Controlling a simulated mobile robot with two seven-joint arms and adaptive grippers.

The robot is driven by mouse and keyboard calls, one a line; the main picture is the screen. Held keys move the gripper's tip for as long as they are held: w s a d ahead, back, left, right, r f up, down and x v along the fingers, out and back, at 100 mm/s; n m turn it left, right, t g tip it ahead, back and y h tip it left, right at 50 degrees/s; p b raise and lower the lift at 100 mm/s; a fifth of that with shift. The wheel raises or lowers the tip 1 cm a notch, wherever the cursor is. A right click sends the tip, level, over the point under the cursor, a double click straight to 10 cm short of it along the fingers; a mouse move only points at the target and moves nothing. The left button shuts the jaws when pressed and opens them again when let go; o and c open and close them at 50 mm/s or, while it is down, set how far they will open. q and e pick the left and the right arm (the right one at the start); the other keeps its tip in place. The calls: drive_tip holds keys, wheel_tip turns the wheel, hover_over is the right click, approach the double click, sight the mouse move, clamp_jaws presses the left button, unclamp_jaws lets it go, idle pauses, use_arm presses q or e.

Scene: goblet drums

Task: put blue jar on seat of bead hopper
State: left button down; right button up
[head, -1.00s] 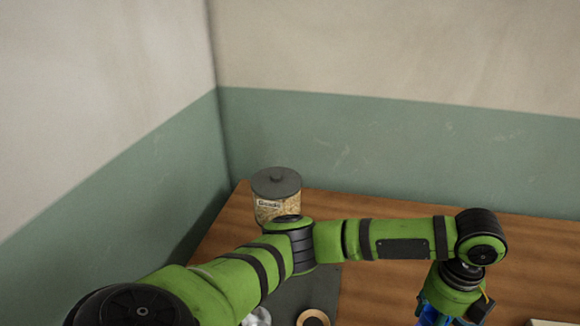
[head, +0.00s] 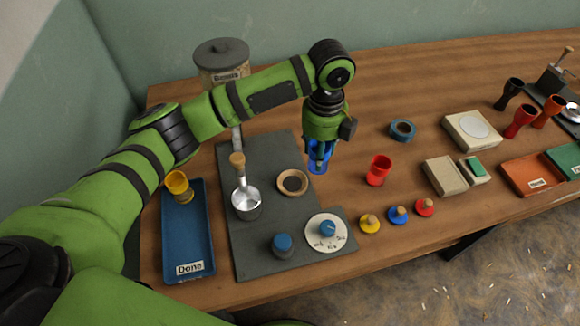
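My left gripper (head: 319,146) points down and is shut on the blue jar (head: 318,167), a blue goblet-like cup; its fingers hide part of it. It is over the right edge of the grey base plate, up and to the right of the seat, a round wooden ring with a dark centre (head: 292,182). The jar is apart from the seat in the picture; its height above the table is hard to tell. The bead hopper (head: 222,65), a lidded clear container of beads, stands at the back left, partly behind my arm. My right gripper is not in view.
A wooden-handled metal cup (head: 245,200), blue knob (head: 283,245) and white dial (head: 326,232) are on the plate. A blue tray (head: 190,245) holds a yellow cup (head: 178,186). A red cup (head: 378,170) and several colored pegs stand right of the plate.

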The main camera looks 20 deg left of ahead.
use_arm(q)
drive_tip(key=a+f, duration=0.2)
drive_tip(key=s+a+f+p, duration=0.1)
drive_tip(key=f, duration=0.1)
drive_tip(key=a+f+p, duration=0.1)
drive_tip(key=a+f, duration=0.1)
drive_tip(key=f, duration=0.1)
drive_tip(key=shift+s+a, duration=0.3)
drive_tip(key=shift+f, duration=0.15)
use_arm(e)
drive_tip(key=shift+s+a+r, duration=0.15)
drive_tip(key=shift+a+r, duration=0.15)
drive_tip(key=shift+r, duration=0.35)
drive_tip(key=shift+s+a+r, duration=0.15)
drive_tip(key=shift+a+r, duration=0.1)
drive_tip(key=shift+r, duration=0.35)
use_arm(q)
drive_tip(key=shift+f, duration=0.15)
drive_tip(key=c, duration=0.7)
unclamp_jaws()
drive_tip(key=shift+o, duration=0.2)
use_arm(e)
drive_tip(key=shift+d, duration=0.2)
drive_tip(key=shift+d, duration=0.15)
